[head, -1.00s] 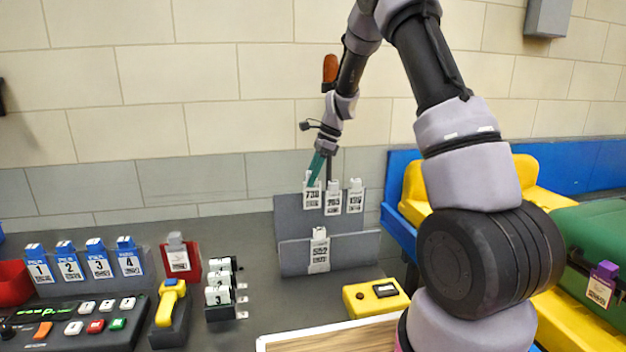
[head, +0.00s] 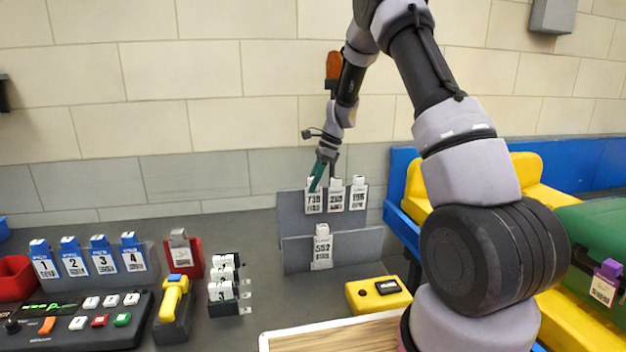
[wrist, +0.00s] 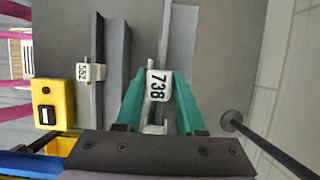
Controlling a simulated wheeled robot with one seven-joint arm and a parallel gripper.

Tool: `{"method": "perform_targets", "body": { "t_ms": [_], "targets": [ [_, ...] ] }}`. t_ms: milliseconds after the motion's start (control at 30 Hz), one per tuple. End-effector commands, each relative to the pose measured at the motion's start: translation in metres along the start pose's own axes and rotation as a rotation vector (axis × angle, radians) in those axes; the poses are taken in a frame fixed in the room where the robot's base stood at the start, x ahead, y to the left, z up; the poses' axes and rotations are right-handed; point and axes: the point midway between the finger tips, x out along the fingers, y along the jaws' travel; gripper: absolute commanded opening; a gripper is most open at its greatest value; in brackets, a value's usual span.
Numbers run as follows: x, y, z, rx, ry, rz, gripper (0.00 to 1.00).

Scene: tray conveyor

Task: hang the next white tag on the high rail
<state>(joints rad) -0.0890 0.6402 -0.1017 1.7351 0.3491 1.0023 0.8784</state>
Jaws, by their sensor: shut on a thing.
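The white tag 738 (wrist: 158,85) is between the teal fingers of my gripper (wrist: 160,100), which is shut on it. In the head view the tag (head: 314,201) is at the left end of the high rail (head: 287,215), its face against the front of the rail. My gripper (head: 318,178) reaches it from above. Whether the tag's hook is fully seated on the edge is too small to tell. Two more white tags, a middle one (head: 336,198) and a right one (head: 359,197), hang on the same rail.
A lower rail (head: 350,250) stands in front, with white tag 552 (head: 322,248) on it. A small rack (head: 226,285) holds several white tags. A yellow box (head: 378,294) sits front right. Blue numbered tags (head: 101,256) hang at left. The wall (head: 220,180) is close behind.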

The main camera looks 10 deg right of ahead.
Motion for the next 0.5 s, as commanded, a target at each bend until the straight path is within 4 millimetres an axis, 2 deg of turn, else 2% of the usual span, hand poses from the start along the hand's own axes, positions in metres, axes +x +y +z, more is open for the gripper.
{"method": "perform_targets", "body": {
  "t_ms": [333, 367, 400, 433, 500],
  "targets": [
    [0.0015, 0.0001, -0.0006, 0.0, 0.0, 0.0, 0.0],
    [0.0015, 0.0001, -0.0006, 0.0, 0.0, 0.0, 0.46],
    [0.0015, 0.0001, -0.0006, 0.0, 0.0, 0.0, 0.61],
    [0.0015, 0.0001, -0.0006, 0.0, 0.0, 0.0, 0.72],
    [0.0015, 0.0001, -0.0006, 0.001, 0.0, 0.0, 0.73]
  ]
}}
